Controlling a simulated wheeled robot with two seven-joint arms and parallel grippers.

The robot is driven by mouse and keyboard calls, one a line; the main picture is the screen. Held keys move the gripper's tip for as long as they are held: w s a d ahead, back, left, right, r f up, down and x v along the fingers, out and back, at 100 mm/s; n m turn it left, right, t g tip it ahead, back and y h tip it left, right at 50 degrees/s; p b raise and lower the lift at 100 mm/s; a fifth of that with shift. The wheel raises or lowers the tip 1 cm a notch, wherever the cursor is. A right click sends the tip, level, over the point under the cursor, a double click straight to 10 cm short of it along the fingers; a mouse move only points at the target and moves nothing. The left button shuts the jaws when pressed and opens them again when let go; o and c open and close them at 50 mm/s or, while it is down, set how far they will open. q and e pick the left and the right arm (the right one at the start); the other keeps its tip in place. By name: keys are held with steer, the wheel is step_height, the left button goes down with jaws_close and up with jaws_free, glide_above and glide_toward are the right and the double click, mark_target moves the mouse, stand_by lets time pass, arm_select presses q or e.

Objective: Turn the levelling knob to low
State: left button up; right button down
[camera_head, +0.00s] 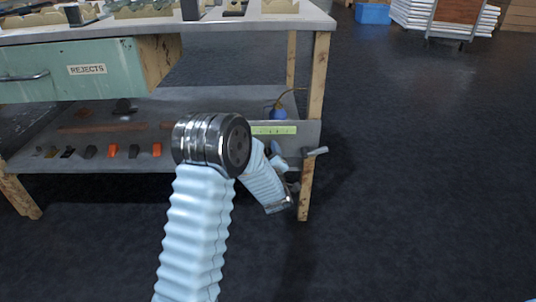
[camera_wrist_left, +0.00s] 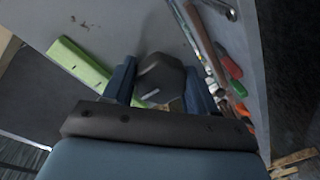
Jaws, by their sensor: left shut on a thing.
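The levelling knob (camera_wrist_left: 160,76) is a dark, faceted knob in the left wrist view, on a grey panel beside a light green strip (camera_wrist_left: 80,62). My left gripper (camera_wrist_left: 160,88) has one blue finger on each side of it and is shut on it. In the head view my left gripper (camera_head: 282,163) is small and partly covered by my own forearm, at the right end of the bench's lower shelf, just below the green strip (camera_head: 273,129). The knob cannot be made out there. Its pointer and setting are not readable. My right gripper is not in view.
The lower shelf (camera_head: 235,101) holds a blue round vessel (camera_head: 278,113) and a row of small orange and dark pieces. A grey bar-like piece (camera_head: 315,152) sticks out by the wooden leg (camera_head: 317,85). A green REJECTS drawer (camera_head: 60,72) hangs above.

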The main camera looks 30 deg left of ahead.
arm_select(q)
steer(key=shift+f, duration=0.2)
stand_by(0.3)
steer(key=o, duration=0.9)
steer(key=shift+o, duration=0.6)
steer(key=shift+r, duration=0.1)
steer(key=v, duration=1.4)
steer(key=shift+p, duration=0.45)
steer(key=shift+w, duration=0.1)
